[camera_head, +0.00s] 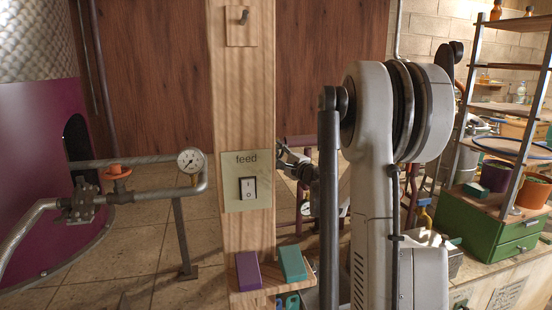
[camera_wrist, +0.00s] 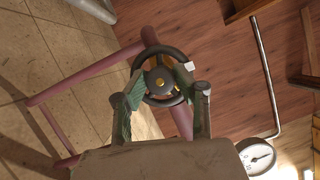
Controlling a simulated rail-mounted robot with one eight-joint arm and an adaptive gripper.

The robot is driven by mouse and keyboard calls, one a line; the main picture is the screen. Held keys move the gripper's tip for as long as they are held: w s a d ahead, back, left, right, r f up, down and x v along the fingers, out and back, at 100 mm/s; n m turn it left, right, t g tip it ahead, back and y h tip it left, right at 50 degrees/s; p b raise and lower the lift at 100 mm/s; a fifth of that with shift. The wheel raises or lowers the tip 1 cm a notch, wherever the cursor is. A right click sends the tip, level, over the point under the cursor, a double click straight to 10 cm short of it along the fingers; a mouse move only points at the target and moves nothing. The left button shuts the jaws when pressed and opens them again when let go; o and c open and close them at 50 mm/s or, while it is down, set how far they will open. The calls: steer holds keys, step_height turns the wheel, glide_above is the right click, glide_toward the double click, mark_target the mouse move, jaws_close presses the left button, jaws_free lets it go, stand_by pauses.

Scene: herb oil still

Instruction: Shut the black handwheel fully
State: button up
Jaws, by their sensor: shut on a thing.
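The black handwheel (camera_wrist: 150,52) is in the wrist view, a dark ring with a grey hub and a yellow centre, mounted on a maroon pipe frame. A small pale tab shows at its right rim. My gripper (camera_wrist: 160,82) has its two green-padded fingers at opposite sides of the wheel and is shut on it. In the head view my gripper (camera_head: 292,160) shows only in part between the wooden post and my arm. I cannot make out the black wheel there.
A wooden post (camera_head: 240,100) with a "feed" switch (camera_head: 248,188) stands left of my arm. An orange valve wheel (camera_head: 118,171) sits on a pipe at left. A gauge (camera_wrist: 257,157) is right of my gripper. A shelf rack (camera_head: 515,107) stands at right.

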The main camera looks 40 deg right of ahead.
stand_by(0.4)
steer(key=o, duration=1.1)
steer(key=s, duration=0.4)
steer(key=s+f, duration=0.1)
steer(key=s, duration=0.3)
steer(key=s+a, duration=0.1)
steer(key=s, duration=0.3)
steer(key=shift+f, duration=0.2)
